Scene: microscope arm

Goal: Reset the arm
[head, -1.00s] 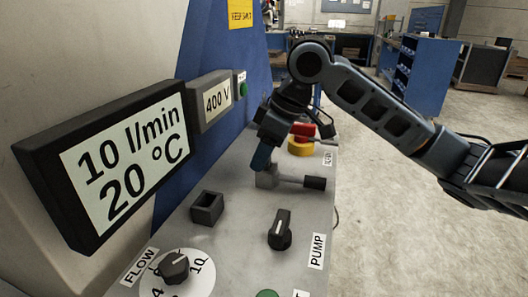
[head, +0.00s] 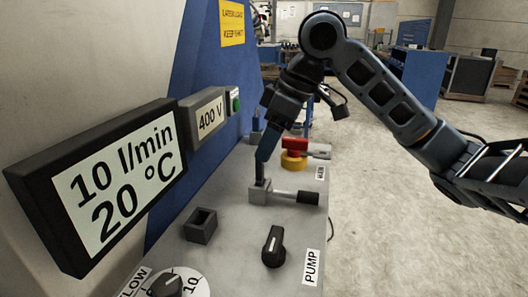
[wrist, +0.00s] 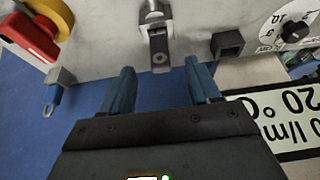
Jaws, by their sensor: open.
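My arm reaches in from the right in the head view, bent at a high elbow, with its forearm pointing down at the grey control panel (head: 225,262). My gripper (head: 262,170) is open. Its tips are close to a grey lever block (head: 260,193) with a dark handle (head: 307,197) pointing right. In the wrist view the two blue fingers (wrist: 160,85) are apart with nothing between them. The lever block (wrist: 158,45) shows just beyond the gap. I cannot tell from the head view whether a finger touches it.
A square dark socket (head: 200,225), a PUMP knob (head: 273,247) and a FLOW dial (head: 166,286) lie nearer. A red and yellow main switch (head: 294,152) stands farther back. A display (head: 105,190) and a 400 V meter (head: 205,117) border the left. Open floor lies right.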

